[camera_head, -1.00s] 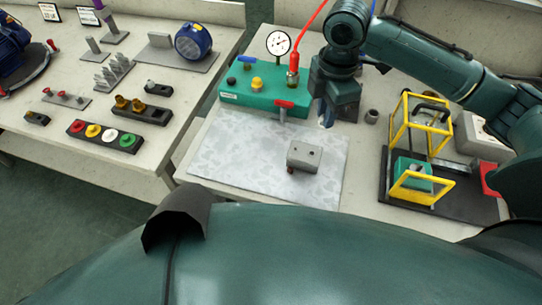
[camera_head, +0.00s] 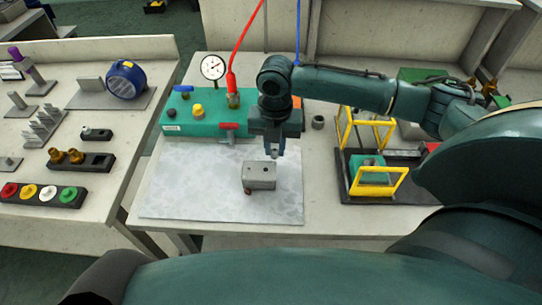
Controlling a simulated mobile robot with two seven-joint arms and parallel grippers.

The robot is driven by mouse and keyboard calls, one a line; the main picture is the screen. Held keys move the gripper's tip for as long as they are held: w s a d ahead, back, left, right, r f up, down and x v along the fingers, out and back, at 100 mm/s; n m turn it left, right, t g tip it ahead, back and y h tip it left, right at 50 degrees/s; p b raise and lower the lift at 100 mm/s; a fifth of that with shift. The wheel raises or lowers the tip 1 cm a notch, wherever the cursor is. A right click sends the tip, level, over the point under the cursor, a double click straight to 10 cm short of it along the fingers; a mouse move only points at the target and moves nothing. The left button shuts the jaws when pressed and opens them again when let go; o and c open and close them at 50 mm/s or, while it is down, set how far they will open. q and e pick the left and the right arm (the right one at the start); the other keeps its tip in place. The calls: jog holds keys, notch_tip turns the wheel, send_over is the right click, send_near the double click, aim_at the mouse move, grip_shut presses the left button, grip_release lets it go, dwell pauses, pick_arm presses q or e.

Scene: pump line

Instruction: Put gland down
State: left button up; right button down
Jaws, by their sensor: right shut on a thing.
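My right gripper (camera_head: 275,152) points down just behind and slightly right of the grey block (camera_head: 259,177), which lies on the pale mottled mat (camera_head: 200,196). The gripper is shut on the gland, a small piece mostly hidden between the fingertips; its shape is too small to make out. I cannot tell whether the fingertips or the gland touch the block. The block has small holes in its top and a reddish-brown knob at its front. My left gripper is not in view.
A green pump unit (camera_head: 200,125) with gauge (camera_head: 213,67) and red hose stands behind the mat. A yellow-framed fixture (camera_head: 378,183) stands on the right, with a small dark cup (camera_head: 318,122) behind. The left table holds brass-topped pieces (camera_head: 80,160) and coloured buttons (camera_head: 40,194). The mat's left part is clear.

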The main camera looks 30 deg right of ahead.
aim_at(275, 149)
jog(key=shift+f, duration=1.9)
jog(key=c, duration=1.3)
grip_release()
jog(key=shift+f, duration=0.15)
notch_tip(275, 149, up, 12)
jog(key=shift+r, duration=0.2)
